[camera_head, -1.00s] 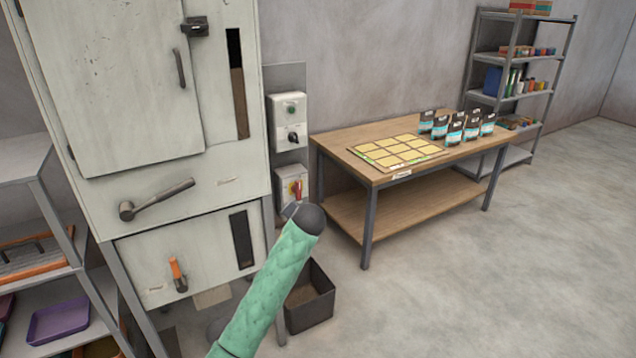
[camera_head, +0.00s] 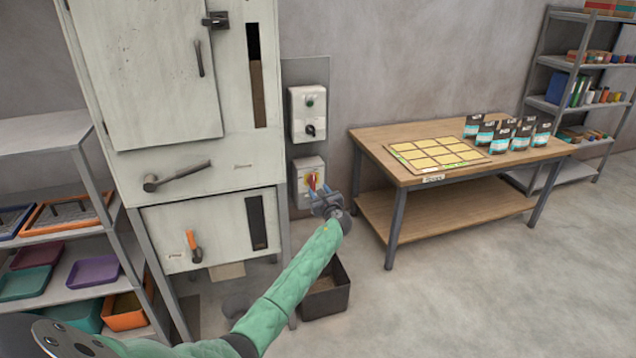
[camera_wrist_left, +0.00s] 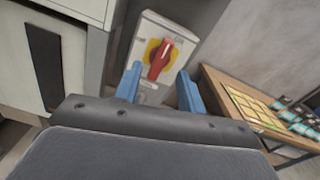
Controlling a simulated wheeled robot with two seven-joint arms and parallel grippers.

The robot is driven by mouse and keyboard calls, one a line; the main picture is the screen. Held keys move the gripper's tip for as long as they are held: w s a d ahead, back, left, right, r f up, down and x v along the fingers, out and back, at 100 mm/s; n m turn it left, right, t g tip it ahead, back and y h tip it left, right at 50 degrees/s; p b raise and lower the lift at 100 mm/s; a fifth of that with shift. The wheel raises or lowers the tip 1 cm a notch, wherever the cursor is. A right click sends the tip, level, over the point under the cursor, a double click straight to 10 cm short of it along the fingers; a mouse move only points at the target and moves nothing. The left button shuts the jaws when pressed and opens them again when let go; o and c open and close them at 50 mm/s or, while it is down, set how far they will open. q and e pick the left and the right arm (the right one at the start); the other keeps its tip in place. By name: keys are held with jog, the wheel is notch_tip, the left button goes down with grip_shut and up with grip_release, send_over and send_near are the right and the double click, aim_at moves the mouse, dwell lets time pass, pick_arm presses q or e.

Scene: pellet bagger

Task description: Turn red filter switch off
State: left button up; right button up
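The red filter switch (camera_head: 312,181) is a red rotary handle on a yellow plate, on the lower grey box (camera_head: 300,193) beside the machine. In the left wrist view the red handle (camera_wrist_left: 161,60) stands nearly upright, leaning a little to the right. My left gripper (camera_head: 321,190) is just in front of the lower box. In the left wrist view its two blue fingers (camera_wrist_left: 160,88) are spread, with the switch beyond and between them; they look apart from it. In the head view the gripper partly covers the box. My right gripper is not in view.
An upper box (camera_head: 309,113) with a green button and a black knob is above the switch. The pale machine (camera_head: 226,150) is to the left. A wooden table (camera_head: 372,139) with pouches is to the right. A dark bin (camera_head: 335,300) stands on the floor below.

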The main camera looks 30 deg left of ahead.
aim_at(314, 180)
pick_arm(q)
jog(key=w+a+m+p, duration=0.1)
jog(key=w+a, duration=0.1)
jog(key=w+a+m+p, duration=0.1)
jog(key=w+a, duration=0.1)
jog(key=shift+w+r+m, duration=0.1)
jog(key=shift+r+m, duration=0.05)
jog(key=shift+m, duration=0.15)
jog(key=shift+p+x, duration=0.4)
jog(key=shift+x, duration=0.6)
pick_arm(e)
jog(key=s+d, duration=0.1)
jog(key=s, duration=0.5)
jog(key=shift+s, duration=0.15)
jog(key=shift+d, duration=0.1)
pick_arm(q)
grip_shut()
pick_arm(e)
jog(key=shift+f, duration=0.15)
